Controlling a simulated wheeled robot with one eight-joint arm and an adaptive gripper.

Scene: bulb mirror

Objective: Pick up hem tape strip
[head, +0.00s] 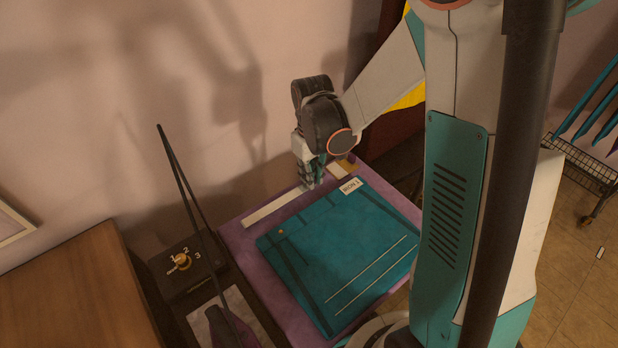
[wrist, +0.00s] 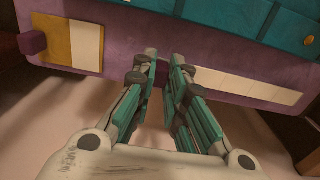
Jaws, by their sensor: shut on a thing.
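The hem tape strip (head: 272,207) is a long, thin cream strip lying along the back edge of the purple table, beside the teal fabric. In the wrist view the strip (wrist: 250,88) runs off to the right from my fingers. My gripper (head: 310,186) is low at the strip's right end in the head view. In the wrist view my gripper (wrist: 163,57) has its two fingertips close together at that end, shut on the strip. The gripped part is hidden by the fingers, and I cannot tell whether the strip is raised.
Teal fabric (head: 345,250) with a label reading IRON 1 (head: 351,186) covers most of the purple table (head: 237,243). A tan and white pad (wrist: 85,45) lies at the edge beside the fingers. A dial box (head: 185,268) and wooden surface (head: 75,300) stand left; the wall is close behind.

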